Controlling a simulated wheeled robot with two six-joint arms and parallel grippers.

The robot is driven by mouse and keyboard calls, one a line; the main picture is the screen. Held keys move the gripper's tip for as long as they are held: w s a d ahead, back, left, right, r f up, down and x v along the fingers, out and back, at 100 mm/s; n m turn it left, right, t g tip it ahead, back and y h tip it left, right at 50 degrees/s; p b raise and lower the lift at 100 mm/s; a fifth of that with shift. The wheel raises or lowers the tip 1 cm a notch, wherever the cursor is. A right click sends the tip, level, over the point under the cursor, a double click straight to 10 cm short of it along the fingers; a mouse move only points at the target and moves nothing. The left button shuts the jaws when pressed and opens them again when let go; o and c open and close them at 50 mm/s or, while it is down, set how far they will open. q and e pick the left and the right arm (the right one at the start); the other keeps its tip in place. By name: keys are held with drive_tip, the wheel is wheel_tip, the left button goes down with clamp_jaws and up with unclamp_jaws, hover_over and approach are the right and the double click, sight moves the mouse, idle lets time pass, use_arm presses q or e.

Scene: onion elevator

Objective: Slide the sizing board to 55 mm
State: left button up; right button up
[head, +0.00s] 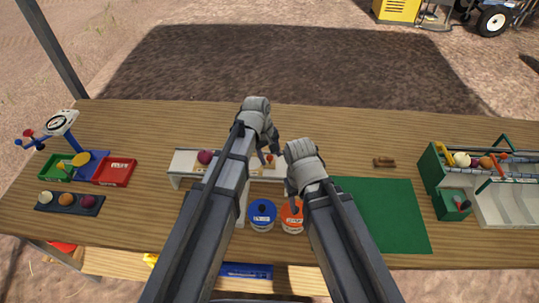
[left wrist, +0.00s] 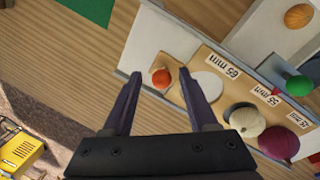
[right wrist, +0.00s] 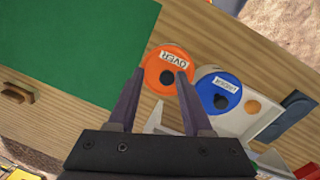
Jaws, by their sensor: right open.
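My right gripper (head: 296,203) is open and empty above the orange OVER bin (right wrist: 158,62). My arms hide part of the board in the head view.
A blue bin (head: 262,214) stands left of the orange bin. A green mat (head: 400,212) lies right of them. A scale (head: 62,123) with trays stands at far left; a green-framed onion machine (head: 432,170) stands at far right. The back table is largely clear.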

use_arm(q)
drive_tip(key=shift+o, duration=0.4)
drive_tip(key=shift+r, duration=0.1)
use_arm(e)
drive_tip(key=shift+r, duration=0.15)
use_arm(q)
wheel_tip(320, 180, up, 6)
drive_tip(key=p, duration=0.6)
use_arm(e)
wheel_tip(320, 180, up, 6)
drive_tip(key=shift+f, duration=0.15)
